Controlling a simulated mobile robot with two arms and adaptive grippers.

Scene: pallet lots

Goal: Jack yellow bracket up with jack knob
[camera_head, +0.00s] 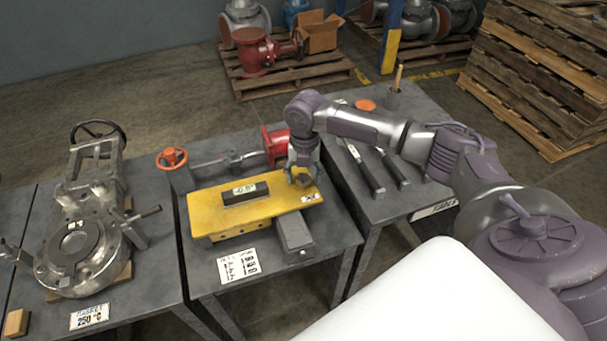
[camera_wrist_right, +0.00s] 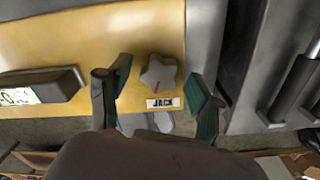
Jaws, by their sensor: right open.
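The yellow bracket (camera_head: 232,213) lies as a flat plate on the middle table, with a dark block (camera_head: 246,192) on top. The jack knob (camera_wrist_right: 158,73) is a grey lobed knob with a red mark, beside a JACK label (camera_wrist_right: 163,103). My right gripper (camera_head: 302,172) is over the bracket's right end and partly hides the knob in the head view. In the right wrist view its open fingers (camera_wrist_right: 158,82) stand on either side of the knob, with gaps visible. Whether the fingertips are down at knob height is hard to tell. My left gripper is not in view.
A grey block (camera_head: 294,232) is at the bracket's front right. A red flanged part (camera_head: 276,146) and an orange handwheel (camera_head: 172,158) stand behind it. A large valve (camera_head: 90,240) fills the left table.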

